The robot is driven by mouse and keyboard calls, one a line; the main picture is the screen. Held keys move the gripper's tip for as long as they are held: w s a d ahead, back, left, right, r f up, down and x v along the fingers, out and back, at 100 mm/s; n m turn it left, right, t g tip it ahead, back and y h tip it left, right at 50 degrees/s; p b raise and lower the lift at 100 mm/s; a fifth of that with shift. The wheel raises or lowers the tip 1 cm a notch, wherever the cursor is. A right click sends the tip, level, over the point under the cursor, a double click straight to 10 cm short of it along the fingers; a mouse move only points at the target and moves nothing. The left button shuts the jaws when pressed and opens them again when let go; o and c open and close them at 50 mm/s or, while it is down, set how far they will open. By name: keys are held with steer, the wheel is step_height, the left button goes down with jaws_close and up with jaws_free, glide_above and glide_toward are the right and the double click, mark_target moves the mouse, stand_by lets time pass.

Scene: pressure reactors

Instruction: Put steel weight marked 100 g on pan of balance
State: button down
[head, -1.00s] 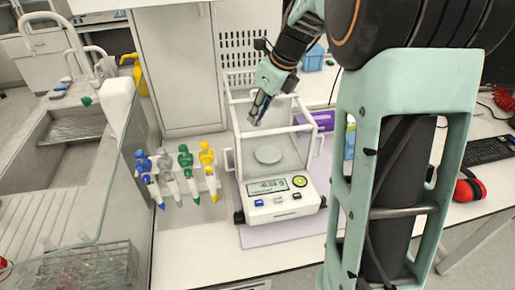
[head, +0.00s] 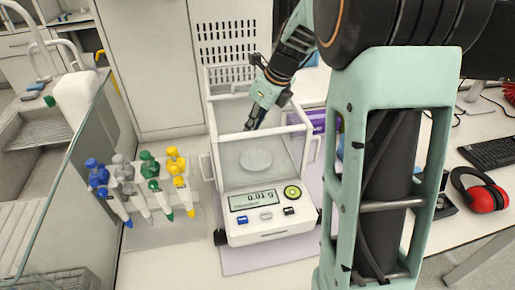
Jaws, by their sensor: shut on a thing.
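The balance (head: 268,220) is a white box with a clear draft shield around its weighing chamber, open at the top. Its round grey pan (head: 256,160) is bare as far as I can see. My gripper (head: 249,126) reaches in from the upper right and points down above the back of the pan, apart from it. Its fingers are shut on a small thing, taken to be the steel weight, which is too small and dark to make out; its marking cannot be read. The lit display (head: 252,200) shows digits that I cannot read surely.
A rack with several coloured pipettes (head: 150,170) stands left of the balance. The shield's top rails (head: 262,132) surround the gripper closely. A purple box (head: 318,120) is behind right. Red ear muffs (head: 482,190) and a keyboard (head: 490,152) lie at the right.

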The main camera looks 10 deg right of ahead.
steer(key=shift+w+d+f, duration=0.1)
steer(key=shift+f, duration=0.55)
steer(key=shift+w+d+f, duration=0.1)
steer(key=shift+f, duration=2.75)
steer(key=shift+f+b, duration=0.1)
steer(key=shift+b, duration=0.2)
steer(key=c, duration=1.8)
jaws_free()
steer(key=shift+o, duration=0.2)
steer(key=shift+r, duration=0.2)
steer(key=v, duration=1.2)
steer(key=shift+p, duration=0.35)
